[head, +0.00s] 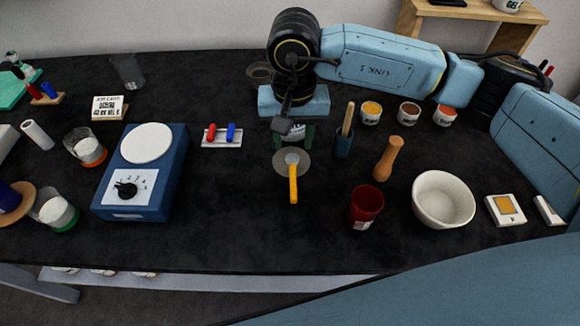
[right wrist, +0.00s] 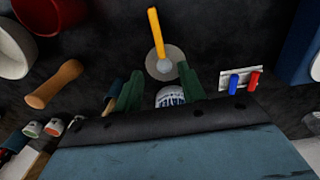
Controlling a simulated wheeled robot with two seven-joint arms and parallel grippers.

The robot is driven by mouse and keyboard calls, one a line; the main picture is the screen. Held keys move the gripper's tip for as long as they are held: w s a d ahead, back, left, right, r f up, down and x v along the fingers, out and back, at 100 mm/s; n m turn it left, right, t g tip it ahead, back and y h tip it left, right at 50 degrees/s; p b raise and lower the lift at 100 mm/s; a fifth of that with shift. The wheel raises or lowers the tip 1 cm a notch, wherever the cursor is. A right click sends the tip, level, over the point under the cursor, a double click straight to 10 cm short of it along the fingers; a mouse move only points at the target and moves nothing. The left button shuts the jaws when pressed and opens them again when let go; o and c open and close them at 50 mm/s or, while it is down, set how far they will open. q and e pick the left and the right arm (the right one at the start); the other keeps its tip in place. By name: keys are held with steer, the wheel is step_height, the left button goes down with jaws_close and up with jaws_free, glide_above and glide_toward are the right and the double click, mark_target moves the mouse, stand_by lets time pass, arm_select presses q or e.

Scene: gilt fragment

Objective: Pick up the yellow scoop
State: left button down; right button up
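The yellow scoop (head: 293,185) lies near the middle of the dark table in the head view. Its yellow handle points toward the front edge, and its pale head is over a grey round disc (head: 278,163). The scoop also shows at the top middle of the right wrist view (right wrist: 156,32). My right gripper (head: 294,139) is just behind the disc, pointing down. Its two green fingers are apart in the right wrist view (right wrist: 160,88), and the scoop is beyond their tips, not between them. My left gripper is not in view.
A small blue-white patterned item (right wrist: 171,97) shows between the fingers' lines. A rack with red and blue pieces (head: 222,141) stands left, a blue cup (head: 344,147) right. A red cup (head: 366,205), wooden pestle (head: 388,160) and white bowl (head: 443,200) are farther right. Table front of the scoop is clear.

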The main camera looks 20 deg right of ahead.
glide_above(293, 175)
step_height(293, 175, down, 5)
steer(key=shift+r, duration=0.2)
steer(key=shift+f, duration=0.5)
step_height(293, 175, down, 4)
steer(key=shift+f, duration=0.45)
steer(key=shift+c, duration=0.4)
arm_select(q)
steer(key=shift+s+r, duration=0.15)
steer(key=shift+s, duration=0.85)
arm_select(e)
jaws_close()
